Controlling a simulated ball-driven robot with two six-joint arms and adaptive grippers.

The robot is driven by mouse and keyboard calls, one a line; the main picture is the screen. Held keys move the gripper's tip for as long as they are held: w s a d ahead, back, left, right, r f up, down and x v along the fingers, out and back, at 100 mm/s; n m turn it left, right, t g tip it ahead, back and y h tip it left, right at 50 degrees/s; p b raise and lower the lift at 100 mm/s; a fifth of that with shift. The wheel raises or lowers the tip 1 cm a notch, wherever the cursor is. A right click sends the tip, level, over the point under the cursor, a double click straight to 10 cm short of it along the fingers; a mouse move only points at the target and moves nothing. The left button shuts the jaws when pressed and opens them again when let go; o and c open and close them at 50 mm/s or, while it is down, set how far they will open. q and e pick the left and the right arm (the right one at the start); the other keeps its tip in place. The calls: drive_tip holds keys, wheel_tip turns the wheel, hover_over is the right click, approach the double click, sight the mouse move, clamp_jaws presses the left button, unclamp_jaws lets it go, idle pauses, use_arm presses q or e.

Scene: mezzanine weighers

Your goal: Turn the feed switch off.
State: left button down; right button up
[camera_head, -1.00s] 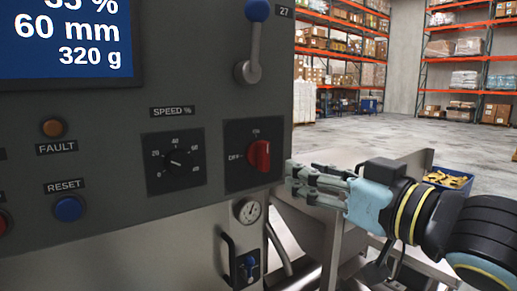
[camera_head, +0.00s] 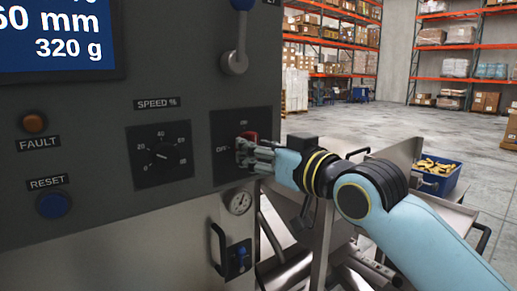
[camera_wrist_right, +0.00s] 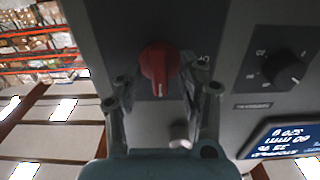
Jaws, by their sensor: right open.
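The feed switch is a red rotary knob (camera_head: 249,135) on a dark plate marked ON at the top and OFF at the left. My right gripper (camera_head: 245,155) is at the knob and hides most of it in the head view. In the right wrist view the red knob (camera_wrist_right: 160,62) shows between the two spread fingers of my right gripper (camera_wrist_right: 160,85). The gripper is open, with a finger on each side of the knob. Whether a finger touches it I cannot tell. My left gripper is not in view.
The speed dial (camera_head: 162,156) is left of the switch, with the blue reset button (camera_head: 53,205) and orange fault lamp (camera_head: 35,122) further left. A blue crate (camera_head: 436,180) stands right, beyond metal chutes.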

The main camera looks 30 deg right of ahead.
drive_tip(key=shift+c, duration=0.2)
clamp_jaws()
drive_tip(key=shift+n, duration=0.3)
drive_tip(key=shift+n+b, duration=1.85)
drive_tip(key=shift+n, duration=6.75)
